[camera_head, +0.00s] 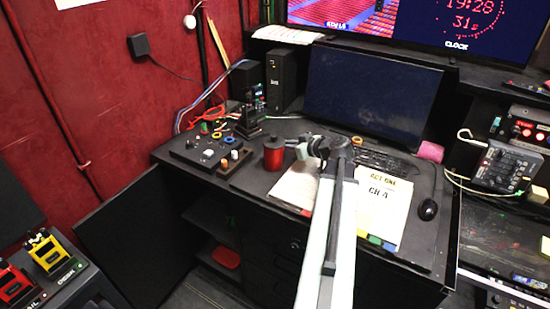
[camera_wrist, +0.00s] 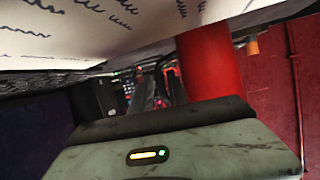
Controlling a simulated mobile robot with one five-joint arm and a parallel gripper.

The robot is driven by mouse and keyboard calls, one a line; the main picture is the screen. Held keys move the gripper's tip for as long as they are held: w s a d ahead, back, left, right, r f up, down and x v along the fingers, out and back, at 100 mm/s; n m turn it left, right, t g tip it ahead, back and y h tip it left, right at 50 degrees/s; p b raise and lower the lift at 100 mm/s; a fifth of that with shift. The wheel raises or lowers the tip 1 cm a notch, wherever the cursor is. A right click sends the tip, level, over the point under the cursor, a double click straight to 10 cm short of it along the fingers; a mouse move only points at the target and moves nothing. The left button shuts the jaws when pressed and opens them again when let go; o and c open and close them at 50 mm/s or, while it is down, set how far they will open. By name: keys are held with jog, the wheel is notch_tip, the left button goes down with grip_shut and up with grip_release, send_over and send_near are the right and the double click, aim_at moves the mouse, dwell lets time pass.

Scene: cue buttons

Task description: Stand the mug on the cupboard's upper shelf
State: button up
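The red mug (camera_head: 274,153) stands upright on the desk top, with what looks like its handle towards my gripper. My gripper (camera_head: 304,150) is just right of the mug in the head view, low over the desk, with a small gap between them. The mug shows as a red cylinder (camera_wrist: 205,62) in the wrist view, close beyond the grey gripper body.
A red dish (camera_head: 226,257) lies on the lower shelf. A button panel (camera_head: 205,150) and a small block holder (camera_head: 234,162) are left of the mug. Paper sheets (camera_head: 386,205) lie under and beside my arm. A monitor (camera_head: 370,95) stands behind.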

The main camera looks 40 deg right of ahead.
grip_shut()
dwell(1.4)
